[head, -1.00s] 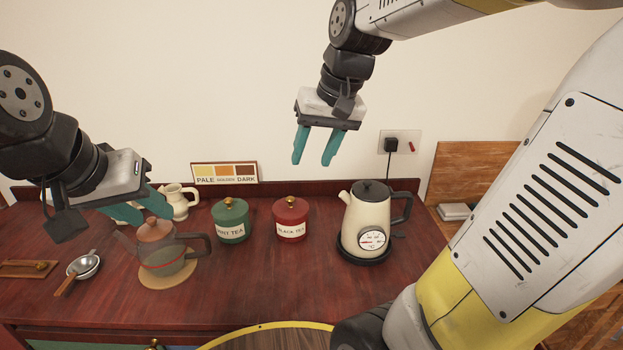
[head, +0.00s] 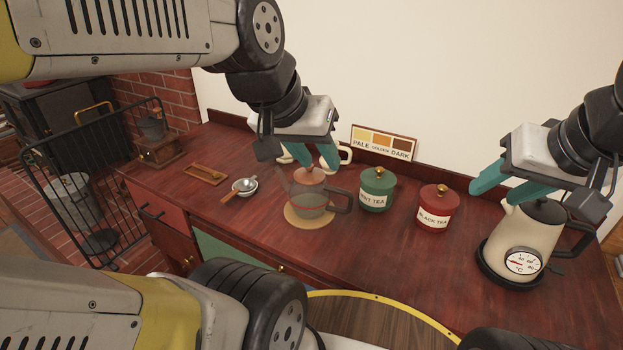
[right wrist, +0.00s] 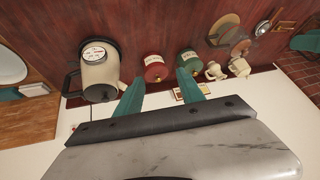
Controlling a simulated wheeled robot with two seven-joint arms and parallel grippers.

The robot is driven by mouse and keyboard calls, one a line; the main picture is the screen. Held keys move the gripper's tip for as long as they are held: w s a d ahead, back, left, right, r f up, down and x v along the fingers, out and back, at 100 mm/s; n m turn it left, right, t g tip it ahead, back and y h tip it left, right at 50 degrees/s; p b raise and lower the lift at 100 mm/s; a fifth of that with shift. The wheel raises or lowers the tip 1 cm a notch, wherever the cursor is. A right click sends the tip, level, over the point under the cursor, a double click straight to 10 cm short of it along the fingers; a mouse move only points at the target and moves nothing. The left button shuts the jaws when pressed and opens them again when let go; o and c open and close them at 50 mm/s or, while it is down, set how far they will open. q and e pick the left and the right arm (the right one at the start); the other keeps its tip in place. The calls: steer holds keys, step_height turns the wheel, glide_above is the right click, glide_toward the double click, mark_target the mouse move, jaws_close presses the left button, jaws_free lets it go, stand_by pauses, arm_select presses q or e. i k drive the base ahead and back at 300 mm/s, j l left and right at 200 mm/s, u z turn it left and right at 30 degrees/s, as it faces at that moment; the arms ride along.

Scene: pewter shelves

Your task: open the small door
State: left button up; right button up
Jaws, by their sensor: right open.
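The cabinet under the dark red counter shows a red front (head: 162,222) with a dark bar handle and a green front (head: 225,250) with a brass knob (head: 281,268). I cannot tell which of these is the small door. My left gripper (head: 318,160) is open and empty, in front of the wall and above the glass teapot (head: 310,198). My right gripper (head: 497,190) is open and empty by the kettle (head: 525,240). Its teal fingers also show in the right wrist view (right wrist: 160,95). Neither gripper touches the cabinet. My own arm hides part of the cabinet front.
A green canister (head: 376,190) and a red canister (head: 437,207) stand on the counter. A strainer (head: 245,186) and a small wooden tray (head: 205,174) lie to the left. A black metal guard (head: 85,190) stands before the brick hearth. A yellow-rimmed round top (head: 380,325) is in front.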

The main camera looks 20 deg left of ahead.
mark_target(183, 248)
steer(key=u, duration=2)
steer(key=i+j, duration=0.65)
steer(key=j, duration=0.2)
